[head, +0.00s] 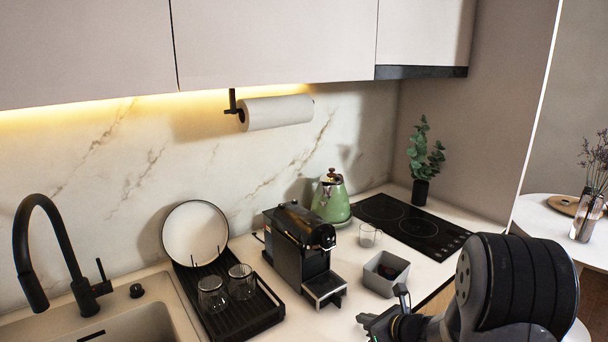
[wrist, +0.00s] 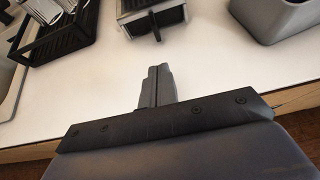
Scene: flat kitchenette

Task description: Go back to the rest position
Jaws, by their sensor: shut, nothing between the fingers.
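My gripper (wrist: 157,86) is shut and empty, with its two fingers together over the white counter (wrist: 95,95) in the wrist view. It points toward the coffee machine, whose front tray (wrist: 150,18) shows at the top of that view, apart from the fingers. In the head view my gripper (head: 383,318) is at the lower right, near the counter's front edge, below a grey square container (head: 385,274). Part of the gripper is hidden by its own body there.
The black coffee machine (head: 300,245) stands mid-counter. A black dish rack (head: 245,317) with glasses and a plate (head: 195,234) is to its left. A glass cup (head: 369,236), green kettle (head: 331,200) and black hob (head: 410,222) are farther back. The sink (head: 140,325) is at the left.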

